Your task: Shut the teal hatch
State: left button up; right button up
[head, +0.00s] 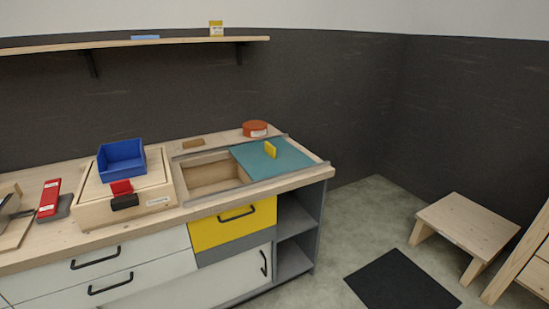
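The teal hatch (282,159) is a flat sliding panel set in the worktop between two grey rails (245,184). It has an upright yellow handle (270,149). The panel lies over the right part of a recess, and the left part of the recess (208,172) is open, showing a wooden inside. Neither of my grippers shows in the head view.
A wooden box (158,202) with a blue bin (121,159) on it stands left of the recess. A red round tin (255,129) sits behind the hatch. A small wooden block (193,143) lies behind the recess. A stool (468,224) and dark mat (402,281) are on the floor right.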

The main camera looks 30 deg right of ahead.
aim_at(260, 160)
jog(key=i+l, duration=0.35)
jog(key=l, duration=0.15)
jog(key=i+l, duration=0.35)
jog(key=l, duration=0.2)
jog(key=i+l, duration=0.75)
jog(key=l, duration=0.3)
jog(key=i+l, duration=0.35)
jog(key=l, duration=0.15)
jog(key=l+z, duration=0.05)
